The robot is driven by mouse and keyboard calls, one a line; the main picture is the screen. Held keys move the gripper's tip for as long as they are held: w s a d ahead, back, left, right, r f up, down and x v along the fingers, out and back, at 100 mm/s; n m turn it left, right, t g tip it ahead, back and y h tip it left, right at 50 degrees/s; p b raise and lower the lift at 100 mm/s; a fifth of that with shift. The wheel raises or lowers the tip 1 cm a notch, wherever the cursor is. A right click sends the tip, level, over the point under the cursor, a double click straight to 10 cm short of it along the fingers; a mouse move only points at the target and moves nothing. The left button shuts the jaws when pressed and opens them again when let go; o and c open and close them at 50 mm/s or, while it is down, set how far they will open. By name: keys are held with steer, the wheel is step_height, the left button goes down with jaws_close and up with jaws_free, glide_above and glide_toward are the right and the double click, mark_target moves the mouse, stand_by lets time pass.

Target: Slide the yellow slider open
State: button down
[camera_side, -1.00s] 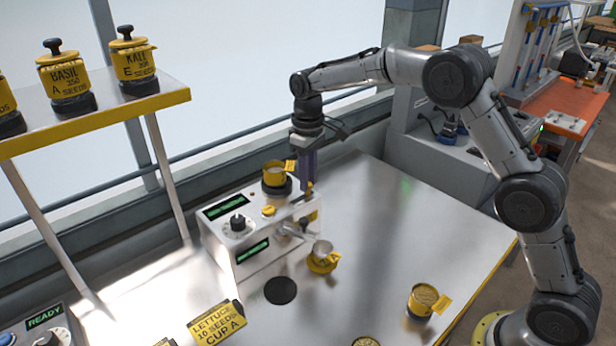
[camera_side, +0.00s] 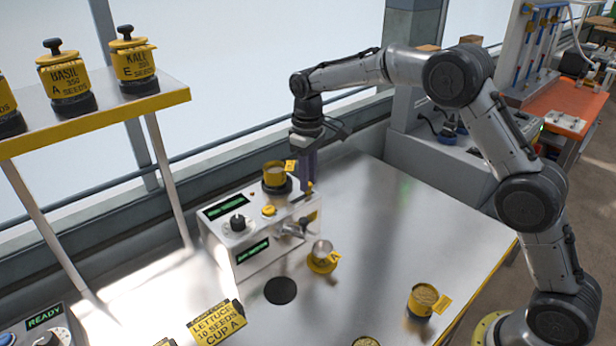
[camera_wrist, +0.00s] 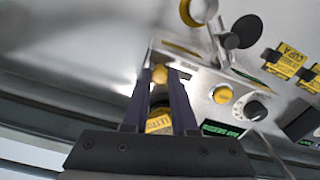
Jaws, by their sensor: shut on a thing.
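The seeder (camera_side: 240,238) is a white box with green displays, a black dial and a yellow button on top. The yellow slider (camera_wrist: 159,73) is a small knob at the far end of its top, between my fingertips in the wrist view. My gripper (camera_side: 309,184) points down over the box's right end in the side view. It also shows in the wrist view (camera_wrist: 160,84), shut on the yellow slider. The fingers hide part of the slider and its slot.
A yellow seed cup (camera_side: 275,175) stands on the seeder beside my fingers. A metal cup with a yellow base (camera_side: 322,258) stands in front of the spout. A black disc (camera_side: 280,291) lies on the table. A yellow container (camera_side: 423,300) stands at the right. The table's right part is mostly clear.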

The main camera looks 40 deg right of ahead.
mark_target(295, 202)
steer(key=shift+a, duration=0.1)
steer(key=shift+a+r, duration=0.1)
steer(key=shift+a, duration=1.85)
steer(key=c, duration=0.7)
jaws_free()
step_height(295, 202, up, 14)
steer(key=shift+d, duration=0.1)
